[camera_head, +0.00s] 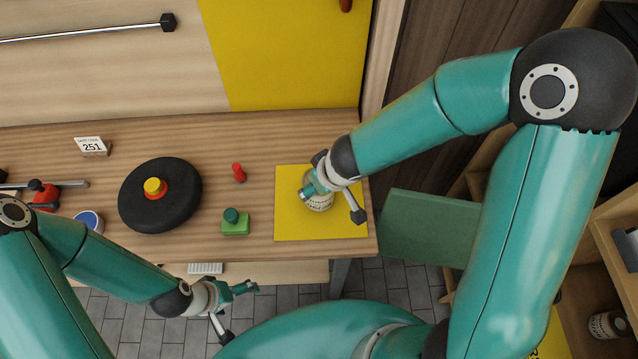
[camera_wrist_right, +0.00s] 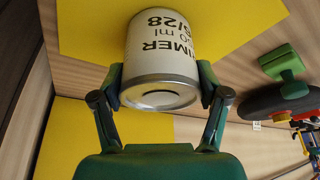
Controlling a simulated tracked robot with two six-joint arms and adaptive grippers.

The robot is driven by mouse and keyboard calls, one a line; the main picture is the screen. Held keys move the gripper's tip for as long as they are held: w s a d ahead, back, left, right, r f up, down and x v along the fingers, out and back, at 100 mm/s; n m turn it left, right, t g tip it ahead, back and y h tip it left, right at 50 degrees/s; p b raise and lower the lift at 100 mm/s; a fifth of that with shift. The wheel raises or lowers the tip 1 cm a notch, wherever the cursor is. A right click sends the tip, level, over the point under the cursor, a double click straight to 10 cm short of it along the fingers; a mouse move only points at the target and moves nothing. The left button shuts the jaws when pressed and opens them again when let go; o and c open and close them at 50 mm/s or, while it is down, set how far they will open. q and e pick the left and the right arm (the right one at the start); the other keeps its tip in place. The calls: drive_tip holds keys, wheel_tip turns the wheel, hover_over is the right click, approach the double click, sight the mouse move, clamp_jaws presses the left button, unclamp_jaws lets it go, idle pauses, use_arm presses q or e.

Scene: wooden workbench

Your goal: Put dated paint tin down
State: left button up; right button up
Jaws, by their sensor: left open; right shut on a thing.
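The paint tin (camera_head: 320,202) is white with a metal rim and dark print. It is over the yellow mat (camera_head: 290,228) at the right end of the workbench. In the right wrist view the tin (camera_wrist_right: 162,50) sits between both fingers, its print upside down, partly reading "IMER" and "/28". My right gripper (camera_head: 318,186) is shut on the tin; it also shows in the wrist view (camera_wrist_right: 160,92). I cannot tell whether the tin touches the mat. My left gripper (camera_head: 245,300) is open and empty in front of the bench's front edge.
A black round turntable (camera_head: 182,206) carries red and yellow pieces. A green block (camera_head: 235,225) and a small red piece (camera_head: 239,173) lie left of the mat. A card reading 251 (camera_head: 92,146) stands at the back left. A blue-lidded tin (camera_head: 88,221) is at the left.

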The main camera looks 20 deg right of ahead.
drive_tip(key=o, duration=1.4)
drive_tip(key=shift+o, duration=0.4)
drive_tip(key=shift+r, duration=0.1)
